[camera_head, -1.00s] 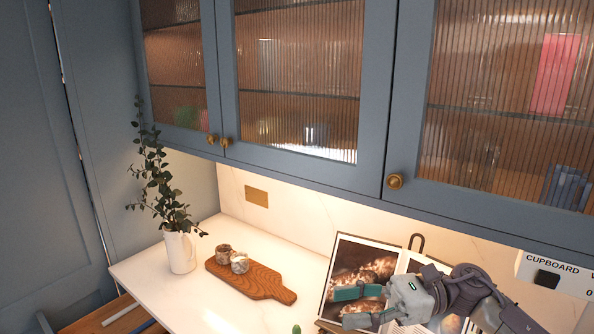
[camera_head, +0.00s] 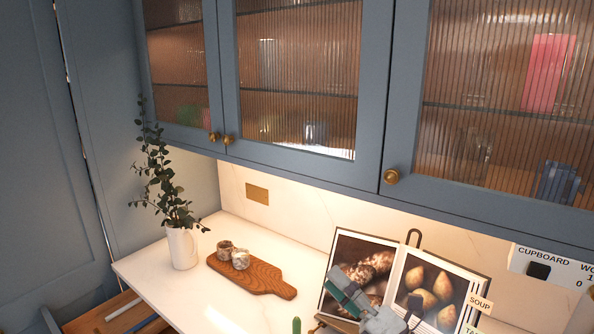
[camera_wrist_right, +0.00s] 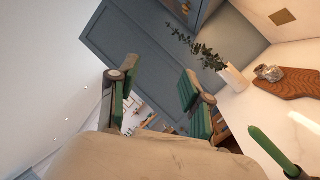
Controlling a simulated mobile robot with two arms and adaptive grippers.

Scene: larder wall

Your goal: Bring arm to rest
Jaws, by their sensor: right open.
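My right gripper (camera_head: 347,292) is in front of the open cookbook (camera_head: 437,290) at the bottom of the head view, its grey body partly cut off by the lower edge. In the right wrist view, its two green-padded fingers (camera_wrist_right: 160,98) stand well apart with nothing between them. A pale, blurred surface fills the bottom of that view. My left gripper is in neither view.
A wooden board (camera_head: 262,277) with two small jars (camera_head: 240,260) and a white jug of leaves (camera_head: 181,247) stand on the counter (camera_head: 200,298). A green upright thing (camera_head: 296,325) is near the front. Closed wall cupboards (camera_head: 300,163) overhang the counter.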

